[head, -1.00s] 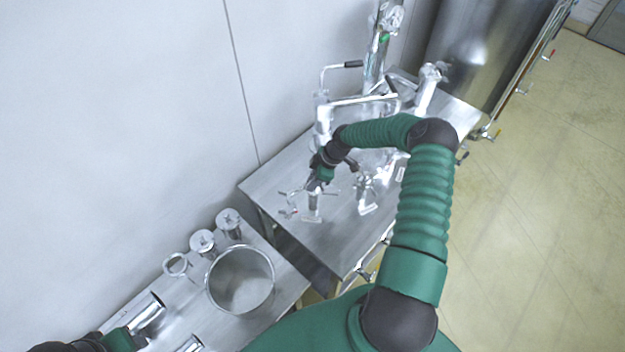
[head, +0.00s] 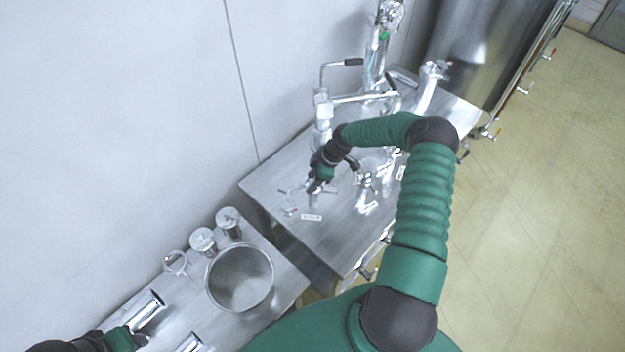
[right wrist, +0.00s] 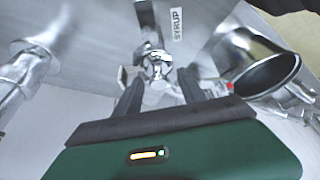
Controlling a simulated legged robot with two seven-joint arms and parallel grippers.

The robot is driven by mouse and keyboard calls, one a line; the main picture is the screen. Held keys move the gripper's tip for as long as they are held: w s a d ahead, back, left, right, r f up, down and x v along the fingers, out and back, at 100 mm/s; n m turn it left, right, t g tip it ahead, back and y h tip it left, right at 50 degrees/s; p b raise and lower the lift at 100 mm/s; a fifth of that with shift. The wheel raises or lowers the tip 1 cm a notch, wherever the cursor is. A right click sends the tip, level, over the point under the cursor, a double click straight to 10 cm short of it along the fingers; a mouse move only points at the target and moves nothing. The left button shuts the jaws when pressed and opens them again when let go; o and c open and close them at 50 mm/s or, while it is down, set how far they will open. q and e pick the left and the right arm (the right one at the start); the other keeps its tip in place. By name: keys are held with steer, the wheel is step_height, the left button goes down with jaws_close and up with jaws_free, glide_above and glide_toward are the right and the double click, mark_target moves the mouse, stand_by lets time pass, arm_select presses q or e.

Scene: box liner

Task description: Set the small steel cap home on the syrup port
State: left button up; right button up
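My right gripper (head: 314,188) is over the near-left part of the steel table, pointing down at a small steel fitting. In the right wrist view its two dark fingers (right wrist: 160,82) stand apart, with shiny steel (right wrist: 157,66) between their tips. I cannot tell the small cap from the port there, or whether the fingers press on it. The SYRUP label (right wrist: 176,24) is just beyond the fitting; a small label (head: 312,217) shows in the head view. My left gripper (head: 135,337) is at the lower left beside a steel tube; its fingers are not clear.
A steel tube (right wrist: 262,68) stands right of the fingers; another fitting (right wrist: 28,65) is at left. A tall steel pipe with a handle (head: 323,115) rises behind my right gripper. A pot (head: 241,278) and lidded canisters (head: 203,241) stand on the lower-left table.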

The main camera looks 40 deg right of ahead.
steer(key=shift+d+r, duration=0.1)
steer(key=shift+d, duration=0.05)
steer(key=b+v, duration=0.5)
steer(key=v, duration=1.1)
steer(key=shift+r, duration=0.15)
